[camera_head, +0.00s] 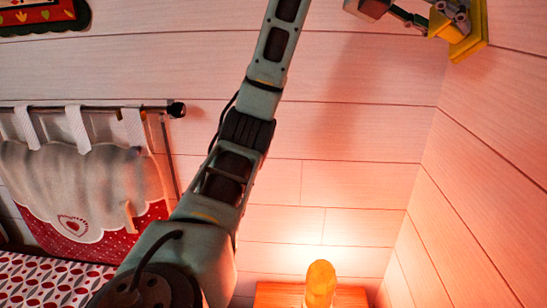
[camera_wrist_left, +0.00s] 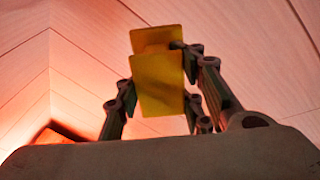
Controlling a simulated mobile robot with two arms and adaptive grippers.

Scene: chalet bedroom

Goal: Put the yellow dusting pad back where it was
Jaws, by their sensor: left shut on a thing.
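The yellow dusting pad (camera_head: 470,42) is at the top right of the head view, high up by the corner of the wooden walls. My left gripper (camera_head: 443,20) is shut on it. In the left wrist view the yellow pad (camera_wrist_left: 157,84) sits between the fingers of my left gripper (camera_wrist_left: 160,95), its flat face towards the camera and a second yellow part behind its top edge. Whether the pad touches the wall cannot be told. My right gripper is not in view.
A glowing orange lamp (camera_head: 320,283) stands on a wooden bedside surface (camera_head: 272,294) at the bottom. A curtain (camera_head: 80,185) hangs from a dark rod (camera_head: 100,108) at left, above patterned bedding (camera_head: 50,283). A framed picture (camera_head: 40,22) hangs at top left. Plank walls meet at right.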

